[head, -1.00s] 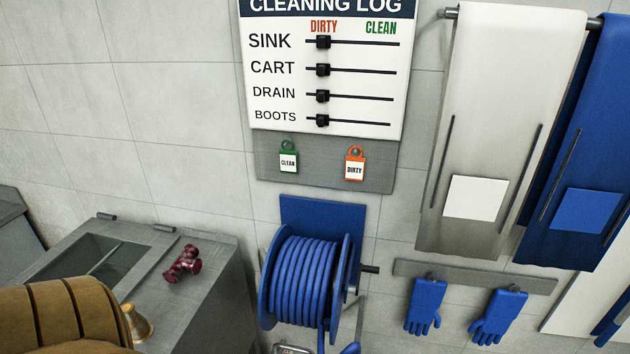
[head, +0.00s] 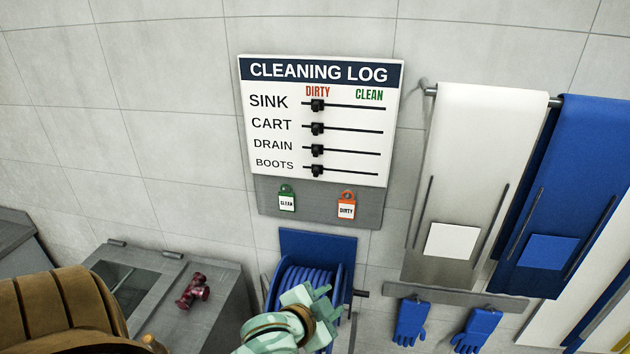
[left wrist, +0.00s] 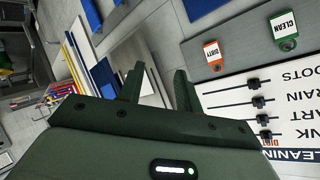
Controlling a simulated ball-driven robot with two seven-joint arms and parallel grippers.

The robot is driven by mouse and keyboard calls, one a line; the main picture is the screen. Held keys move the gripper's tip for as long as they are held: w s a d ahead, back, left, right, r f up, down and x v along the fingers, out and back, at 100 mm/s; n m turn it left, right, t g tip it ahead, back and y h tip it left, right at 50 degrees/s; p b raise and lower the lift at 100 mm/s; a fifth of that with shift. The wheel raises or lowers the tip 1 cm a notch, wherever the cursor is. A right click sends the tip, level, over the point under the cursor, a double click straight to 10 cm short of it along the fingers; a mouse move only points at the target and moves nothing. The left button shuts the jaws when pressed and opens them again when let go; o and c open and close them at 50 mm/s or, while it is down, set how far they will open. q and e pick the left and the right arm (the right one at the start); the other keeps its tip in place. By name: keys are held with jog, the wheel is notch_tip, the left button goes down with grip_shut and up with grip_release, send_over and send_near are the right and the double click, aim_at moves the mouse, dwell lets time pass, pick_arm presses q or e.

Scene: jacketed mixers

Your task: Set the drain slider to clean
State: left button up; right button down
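The cleaning log board (head: 395,75) hangs on the wall, with DIRTY marked at left and CLEAN at right. The drain slider (head: 317,150) is a black knob at the dirty end of its dark track in the third row. In the left wrist view the board appears upside down at right, with the drain slider (left wrist: 257,102) in its second row from the top. My left gripper (head: 328,299) is below the board, in front of the hose reel, touching no slider. Its two fingers stand apart and empty in the left wrist view (left wrist: 160,82). My right gripper is not in view.
The sink slider (head: 317,105), cart slider (head: 317,128) and boots slider (head: 316,170) also sit at the dirty end. A green tag (head: 287,201) and an orange tag (head: 346,207) hang below. A blue hose reel (head: 347,280) is underneath. Aprons (head: 478,150) hang at right.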

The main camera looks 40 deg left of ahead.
pick_arm(q)
jog(key=w+a+r+n+t, duration=0.2)
jog(key=w+a+r+t, duration=0.15)
jog(key=w, duration=0.25)
jog(key=n+t+y, duration=0.4)
jog(key=n+y, duration=0.6)
send_near(315, 155)
jog(key=b+x, duration=0.3)
jog(key=x, duration=0.5)
jog(key=shift+b, duration=0.4)
jog(key=shift+w+a+r, duration=0.3)
jog(key=shift+w, duration=0.3)
